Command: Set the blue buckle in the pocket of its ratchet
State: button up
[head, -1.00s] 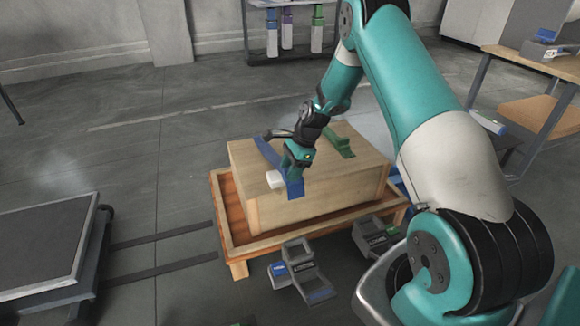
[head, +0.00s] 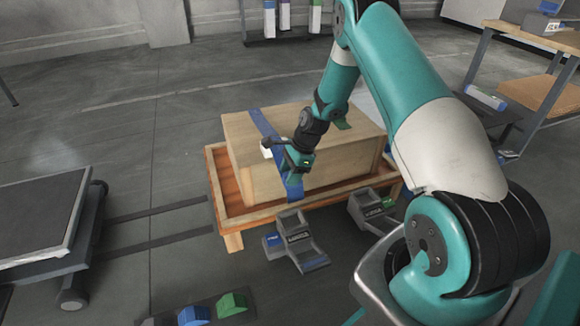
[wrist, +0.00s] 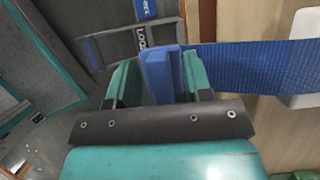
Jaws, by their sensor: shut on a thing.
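My gripper (head: 296,176) is at the crate's front side, low down. In the wrist view it (wrist: 160,82) is shut on the blue buckle (wrist: 161,70), which sits between the two green fingers. The blue strap (head: 266,128) runs from the buckle over the crate's top; it also shows in the wrist view (wrist: 255,62). The blue-marked ratchet (head: 294,238) lies on the floor side, below and in front of my gripper, apart from the buckle. In the wrist view the grey ratchet (wrist: 112,48) with lettering lies beyond the fingers. Its pocket is not clear.
The wooden crate (head: 240,165) stands on an orange-brown pallet (head: 228,213). A green strap end (head: 342,123) lies on top, partly behind my arm. A second, green-marked ratchet (head: 368,208) is to the right.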

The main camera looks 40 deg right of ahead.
jog(key=shift+f+b, duration=4)
jog(key=shift+f, duration=4.25)
jog(key=shift+f, duration=0.25)
jog(key=shift+f+b, duration=0.6)
jog(key=shift+f, duration=0.2)
jog(key=shift+f, duration=0.1)
jog(key=o, duration=1.2)
jog(key=shift+c, duration=0.2)
jog(key=p+v, duration=0.7)
jog(key=v, duration=1)
jog(key=shift+d+p, duration=0.15)
jog(key=shift+p, duration=0.25)
